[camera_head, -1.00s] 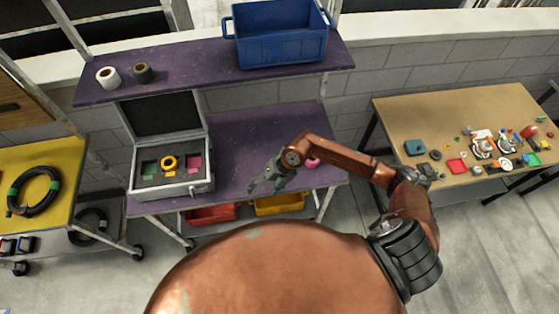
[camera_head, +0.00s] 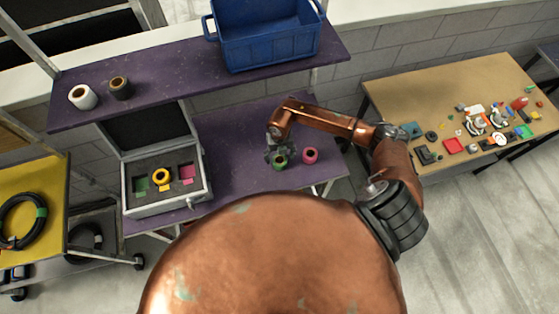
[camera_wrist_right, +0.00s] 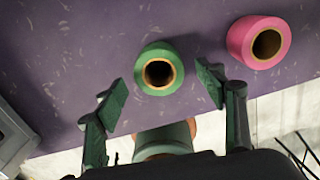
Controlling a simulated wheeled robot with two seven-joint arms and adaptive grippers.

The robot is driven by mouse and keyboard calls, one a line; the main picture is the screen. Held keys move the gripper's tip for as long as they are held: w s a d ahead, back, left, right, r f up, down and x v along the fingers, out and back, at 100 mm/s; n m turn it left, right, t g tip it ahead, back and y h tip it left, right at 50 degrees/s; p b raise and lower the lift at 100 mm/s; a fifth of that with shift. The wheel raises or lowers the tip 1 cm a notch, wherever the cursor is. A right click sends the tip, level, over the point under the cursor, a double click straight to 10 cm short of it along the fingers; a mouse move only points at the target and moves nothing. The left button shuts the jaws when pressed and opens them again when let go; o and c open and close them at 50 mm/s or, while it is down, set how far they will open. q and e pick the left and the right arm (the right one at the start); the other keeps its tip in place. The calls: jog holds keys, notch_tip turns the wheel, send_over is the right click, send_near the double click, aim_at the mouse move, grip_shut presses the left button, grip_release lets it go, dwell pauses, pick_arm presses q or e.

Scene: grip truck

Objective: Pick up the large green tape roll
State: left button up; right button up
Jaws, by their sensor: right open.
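The green tape roll (camera_head: 281,165) stands on the purple worktop, left of a pink tape roll (camera_head: 311,157). My right gripper (camera_head: 275,152) is just behind the green roll in the head view and partly overlaps it. In the right wrist view the green roll (camera_wrist_right: 158,50) lies ahead between the spread fingertips of the open right gripper (camera_wrist_right: 162,84), and neither finger visibly touches it. The pink roll (camera_wrist_right: 242,38) is right of the right finger. A greenish, copper-edged shape below is partly hidden; I cannot tell what it is. My left gripper is not in view.
The shelf (camera_head: 180,85) above holds white (camera_head: 82,97) and dark (camera_head: 119,88) rolls and a blue crate (camera_head: 265,40). A cluttered table (camera_head: 400,95) is at right.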

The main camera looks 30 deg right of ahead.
notch_tip(320, 180, down, 3)
jog(key=shift+w+a+r+p, duration=0.1)
jog(key=shift+r+p, duration=0.1)
jog(key=shift+p, duration=0.25)
jog(key=shift+f, duration=0.8)
jog(key=shift+c, duration=0.2)
jog(key=c, duration=0.6)
jog(key=shift+c, duration=0.9)
jog(key=c, duration=0.5)
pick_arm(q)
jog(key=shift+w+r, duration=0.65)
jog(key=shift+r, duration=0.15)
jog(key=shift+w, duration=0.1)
